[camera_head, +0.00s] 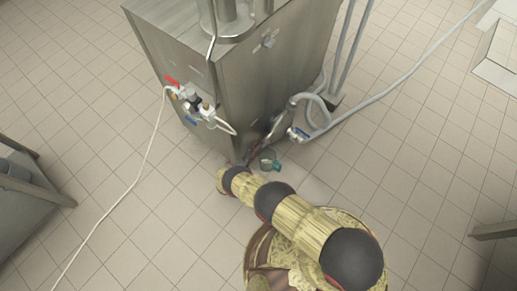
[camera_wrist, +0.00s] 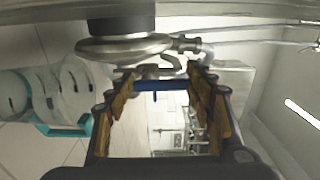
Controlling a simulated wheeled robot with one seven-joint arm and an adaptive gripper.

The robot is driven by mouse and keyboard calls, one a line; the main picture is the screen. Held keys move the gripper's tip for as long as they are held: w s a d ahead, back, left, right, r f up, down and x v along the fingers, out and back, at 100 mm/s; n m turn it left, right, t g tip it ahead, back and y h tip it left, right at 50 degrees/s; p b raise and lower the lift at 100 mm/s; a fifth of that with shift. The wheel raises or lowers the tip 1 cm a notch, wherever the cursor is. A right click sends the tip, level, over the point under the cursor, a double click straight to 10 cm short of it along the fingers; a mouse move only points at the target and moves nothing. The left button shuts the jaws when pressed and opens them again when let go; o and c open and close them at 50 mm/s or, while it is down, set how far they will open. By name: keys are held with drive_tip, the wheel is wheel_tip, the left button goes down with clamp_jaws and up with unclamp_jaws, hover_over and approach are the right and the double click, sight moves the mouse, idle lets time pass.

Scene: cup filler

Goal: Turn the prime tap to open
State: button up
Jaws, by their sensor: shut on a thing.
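In the wrist view, a steel tap body (camera_wrist: 148,71) with a blue handle (camera_wrist: 170,86) lies at the far end of my jaws. My gripper (camera_wrist: 158,80) has its two tan-padded fingers on either side of the handle and is shut on it. The handle appears to run across between the fingertips. In the head view, a blue-handled tap (camera_head: 298,133) sits by the grey hose at the machine's lower right side. My gripper is low beside that side, small and partly hidden there, so the contact cannot be made out.
The steel machine (camera_head: 275,75) stands close to my arm. Its left side carries a red-handled tap (camera_head: 172,81) and another blue handle (camera_head: 191,121). A grey hose (camera_head: 385,95) and a thin white hose (camera_head: 135,185) cross the tiled floor. Steel furniture (camera_head: 25,205) stands at left.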

drive_tip(key=o, duration=1.2)
drive_tip(key=shift+c, duration=0.2)
drive_tip(key=v, duration=1.2)
